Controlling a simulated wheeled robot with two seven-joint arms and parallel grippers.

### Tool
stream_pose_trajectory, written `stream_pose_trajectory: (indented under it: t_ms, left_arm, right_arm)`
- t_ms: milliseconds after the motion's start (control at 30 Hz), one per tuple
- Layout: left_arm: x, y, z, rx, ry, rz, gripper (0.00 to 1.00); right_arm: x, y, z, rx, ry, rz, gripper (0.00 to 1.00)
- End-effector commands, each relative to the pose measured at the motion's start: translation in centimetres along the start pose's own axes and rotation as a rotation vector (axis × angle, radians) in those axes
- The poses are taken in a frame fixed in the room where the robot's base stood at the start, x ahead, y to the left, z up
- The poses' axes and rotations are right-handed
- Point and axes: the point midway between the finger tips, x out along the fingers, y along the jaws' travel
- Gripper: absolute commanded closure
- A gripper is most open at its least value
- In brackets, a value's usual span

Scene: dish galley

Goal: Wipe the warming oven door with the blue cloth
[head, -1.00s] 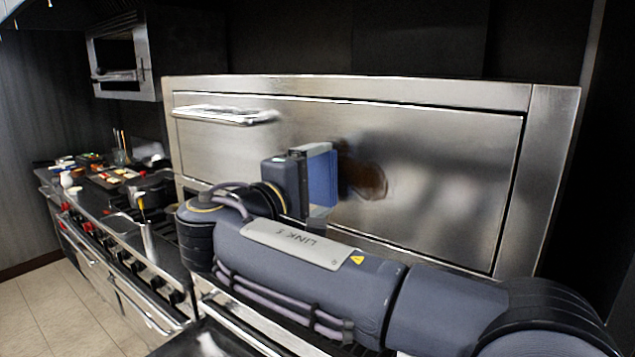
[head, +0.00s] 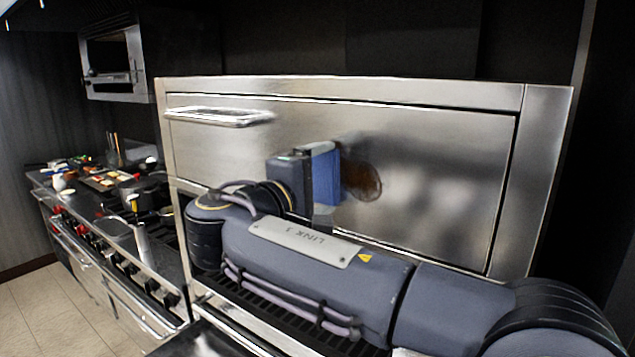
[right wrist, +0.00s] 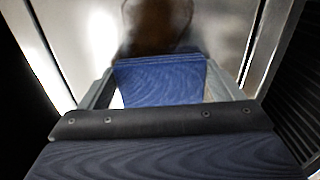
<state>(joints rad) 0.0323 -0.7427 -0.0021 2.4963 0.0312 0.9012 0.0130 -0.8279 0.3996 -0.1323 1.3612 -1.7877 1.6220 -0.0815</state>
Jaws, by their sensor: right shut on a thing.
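The warming oven door (head: 430,150) is a wide brushed-steel panel with a bar handle (head: 218,117) at its upper left. A dark brown smear (head: 362,182) marks the middle of the door; it also shows at the top of the right wrist view (right wrist: 157,25). My right gripper (head: 318,178) is shut on the blue cloth (head: 326,178), holding it at the door just left of the smear. The cloth (right wrist: 160,82) spans between the fingers in the right wrist view. Whether it touches the steel I cannot tell. My left gripper is not in view.
A stove counter with pots (head: 145,195) and red knobs runs along the left. A cutting board with food (head: 105,180) lies on it. A steel wall unit (head: 112,65) hangs at upper left. Tiled floor (head: 50,310) is clear at lower left.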

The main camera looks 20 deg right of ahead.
Motion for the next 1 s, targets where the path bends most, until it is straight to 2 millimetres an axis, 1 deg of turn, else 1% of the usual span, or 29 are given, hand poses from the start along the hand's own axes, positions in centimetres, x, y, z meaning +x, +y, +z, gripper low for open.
stream_pose_trajectory:
  t_ms: [33,233,533,800,1000]
  left_arm:
    - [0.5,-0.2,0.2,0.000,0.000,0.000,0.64]
    - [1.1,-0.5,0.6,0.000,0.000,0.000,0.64]
    - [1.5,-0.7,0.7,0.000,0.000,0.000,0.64]
    - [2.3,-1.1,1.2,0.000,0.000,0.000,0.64]
    - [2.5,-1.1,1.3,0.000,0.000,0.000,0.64]
  right_arm:
    - [0.0,-0.2,0.6,0.003,0.000,0.000,0.42]
    - [-0.1,-0.3,2.3,0.001,0.000,0.000,0.42]
    - [-0.1,-0.2,3.5,0.002,0.000,0.000,0.42]
    - [0.1,-0.4,5.9,0.002,0.000,-0.001,0.42]
    - [0.1,-0.3,6.8,0.000,-0.001,0.000,0.42]
